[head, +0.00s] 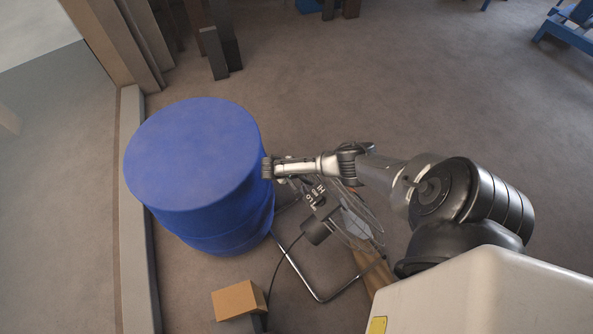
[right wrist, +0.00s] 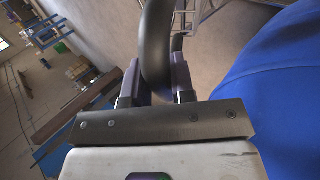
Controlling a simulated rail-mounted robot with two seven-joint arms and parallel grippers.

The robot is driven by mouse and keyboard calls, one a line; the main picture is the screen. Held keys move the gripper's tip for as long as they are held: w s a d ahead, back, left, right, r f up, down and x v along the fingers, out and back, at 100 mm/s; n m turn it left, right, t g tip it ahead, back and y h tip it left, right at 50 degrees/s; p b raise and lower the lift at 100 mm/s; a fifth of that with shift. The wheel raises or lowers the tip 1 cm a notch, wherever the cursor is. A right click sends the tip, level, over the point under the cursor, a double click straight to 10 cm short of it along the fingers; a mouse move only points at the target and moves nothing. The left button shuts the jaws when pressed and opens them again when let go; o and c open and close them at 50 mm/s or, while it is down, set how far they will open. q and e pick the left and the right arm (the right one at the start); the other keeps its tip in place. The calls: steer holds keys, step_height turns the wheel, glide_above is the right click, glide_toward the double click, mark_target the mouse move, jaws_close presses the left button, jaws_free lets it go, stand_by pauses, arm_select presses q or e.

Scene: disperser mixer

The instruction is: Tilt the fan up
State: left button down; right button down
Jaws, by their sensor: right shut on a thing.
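The fan (head: 318,212) stands on the floor to the right of a blue drum, with a dark motor housing, a round wire cage and a bent metal tube stand. My right arm reaches over it from the right, and the arm covers part of the fan. In the right wrist view, my right gripper (right wrist: 157,82) is shut on a dark curved bar (right wrist: 157,45), which looks like the fan's handle. The bar passes between the two fingers. The fan's exact tilt is hard to tell. My left gripper is not in view.
The blue drum (head: 195,160) stands close beside my right gripper and the fan; it also fills the right of the wrist view (right wrist: 285,80). A cardboard box (head: 239,299) lies in front of it. A dark cable runs by the fan.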

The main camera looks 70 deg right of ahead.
steer(key=c, duration=1)
jaws_free()
steer(key=shift+o, duration=0.2)
steer(key=p+v, duration=0.4)
steer(key=v, duration=0.9)
steer(key=shift+w+a+r, duration=0.15)
steer(key=shift+a+r, duration=0.05)
steer(key=shift+r, duration=0.1)
